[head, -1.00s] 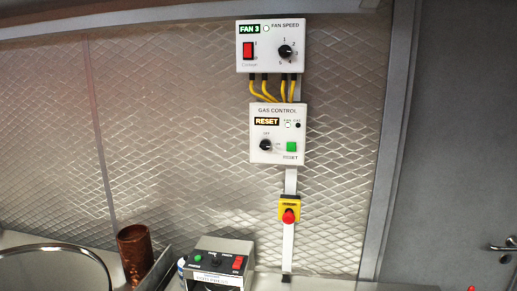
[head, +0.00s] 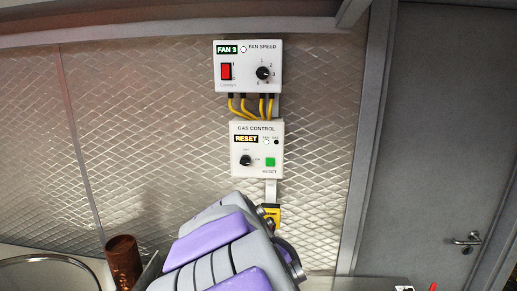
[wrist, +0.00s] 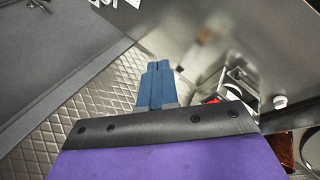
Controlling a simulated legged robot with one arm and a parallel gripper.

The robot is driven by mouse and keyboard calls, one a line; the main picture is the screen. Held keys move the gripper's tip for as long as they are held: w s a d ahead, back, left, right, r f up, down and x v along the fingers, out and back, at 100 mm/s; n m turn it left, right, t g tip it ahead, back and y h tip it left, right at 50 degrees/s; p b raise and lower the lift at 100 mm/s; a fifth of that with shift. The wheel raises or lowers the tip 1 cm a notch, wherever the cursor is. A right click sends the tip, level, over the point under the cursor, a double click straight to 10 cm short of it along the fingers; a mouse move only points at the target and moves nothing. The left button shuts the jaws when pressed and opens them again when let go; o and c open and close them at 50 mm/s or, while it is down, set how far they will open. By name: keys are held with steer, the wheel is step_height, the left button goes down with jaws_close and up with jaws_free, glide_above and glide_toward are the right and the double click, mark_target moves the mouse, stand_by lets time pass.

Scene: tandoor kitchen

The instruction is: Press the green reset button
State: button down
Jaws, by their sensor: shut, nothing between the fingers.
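The green reset button (head: 270,162) is a small square at the lower right of the white gas control box (head: 240,173) on the wall. The amber display (head: 246,139) on that box reads RESET. My gripper (wrist: 157,65) shows in the wrist view, with its blue fingers together and empty. I cannot make out the gripper in the head view, where my purple and grey arm fills the lower middle, below the box. The button is not hidden by the arm, and I cannot make it out in the wrist view.
The fan speed box (head: 247,80) hangs above, joined by yellow cables (head: 249,106). The yellow emergency stop housing (head: 272,212) below is partly hidden by my arm. A brown cylinder (head: 122,262) stands at lower left. A grey door (head: 435,130) is at right.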

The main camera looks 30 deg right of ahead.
mark_target(268, 164)
steer(key=w+d+r+n+t+h+p, duration=0.1)
steer(key=w+d+r+n+h+p, duration=0.1)
steer(key=w+d+r+p, duration=0.2)
steer(key=w+d+r+n+t+h+p, duration=0.2)
steer(key=w+r+p, duration=0.3)
steer(key=w+r, duration=0.5)
steer(key=w+d+n+h, duration=0.1)
steer(key=w, duration=0.4)
steer(key=shift+d+r, duration=0.35)
steer(key=shift+d, duration=0.05)
steer(key=shift+p, duration=0.3)
steer(key=w+d, duration=0.1)
steer(key=w, duration=0.1)
steer(key=w+d+p, duration=0.1)
steer(key=w+d, duration=0.1)
steer(key=w+d+p, duration=0.1)
steer(key=w+d, duration=0.1)
steer(key=shift+w+f, duration=0.1)
steer(key=shift+w, duration=0.25)
steer(key=shift+w+d, duration=0.15)
steer(key=shift+w+d, duration=0.1)
stand_by(0.4)
steer(key=shift+w+d, duration=0.1)
steer(key=shift+w, duration=0.05)
